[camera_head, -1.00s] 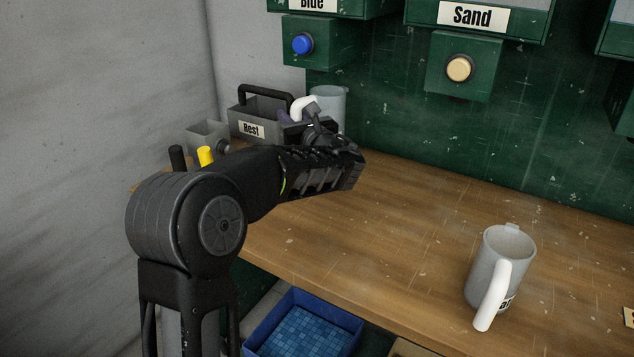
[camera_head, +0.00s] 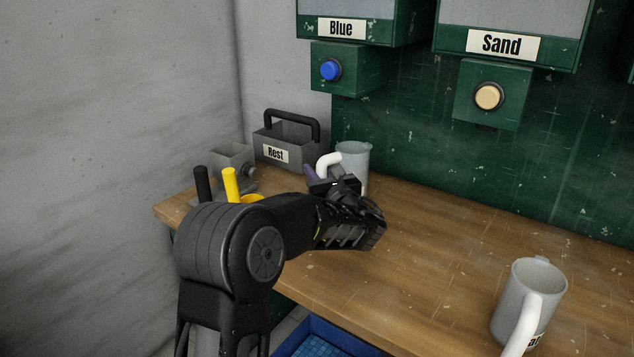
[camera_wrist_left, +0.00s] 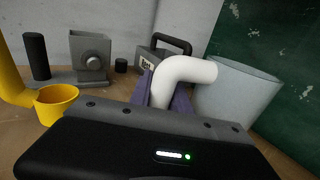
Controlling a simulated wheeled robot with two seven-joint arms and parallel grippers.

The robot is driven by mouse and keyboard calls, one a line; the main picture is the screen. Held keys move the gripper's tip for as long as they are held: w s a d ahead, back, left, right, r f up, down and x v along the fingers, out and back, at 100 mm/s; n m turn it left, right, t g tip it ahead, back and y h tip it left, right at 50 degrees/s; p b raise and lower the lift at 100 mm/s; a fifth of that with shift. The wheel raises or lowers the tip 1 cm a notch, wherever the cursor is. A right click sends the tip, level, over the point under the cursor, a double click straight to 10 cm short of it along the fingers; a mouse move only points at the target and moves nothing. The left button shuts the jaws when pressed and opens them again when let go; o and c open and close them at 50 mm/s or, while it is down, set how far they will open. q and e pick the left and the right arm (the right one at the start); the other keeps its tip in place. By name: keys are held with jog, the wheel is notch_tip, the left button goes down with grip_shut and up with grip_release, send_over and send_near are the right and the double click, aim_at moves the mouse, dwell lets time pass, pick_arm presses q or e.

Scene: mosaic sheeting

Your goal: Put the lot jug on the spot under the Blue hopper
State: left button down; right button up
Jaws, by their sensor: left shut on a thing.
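A grey jug (camera_head: 355,158) with a white handle (camera_head: 328,162) is below the Blue hopper (camera_head: 341,28) and its blue button (camera_head: 330,69), slightly right of the button in the head view. My left gripper (camera_head: 323,180) is shut on that handle. In the left wrist view, the handle (camera_wrist_left: 184,72) rises between the purple finger pads, with the jug's grey body (camera_wrist_left: 235,95) behind to the right. The jug looks upright. Its label and base are hidden, so I cannot tell whether it touches the table. No marked spot shows under it. My right gripper is out of view.
A second grey jug (camera_head: 527,295), its label partly hidden, stands at the front right of the wooden table (camera_head: 440,235). The Rest caddy (camera_head: 297,152), a grey device (camera_head: 232,155) and a yellow cup (camera_wrist_left: 55,103) are at the left. The Sand hopper (camera_head: 500,44) hangs to the right.

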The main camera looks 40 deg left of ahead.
pick_arm(q)
jog(key=shift+f, duration=1.15)
jog(key=shift+f, duration=0.15)
jog(key=c, duration=1.2)
grip_release()
jog(key=v, duration=1.2)
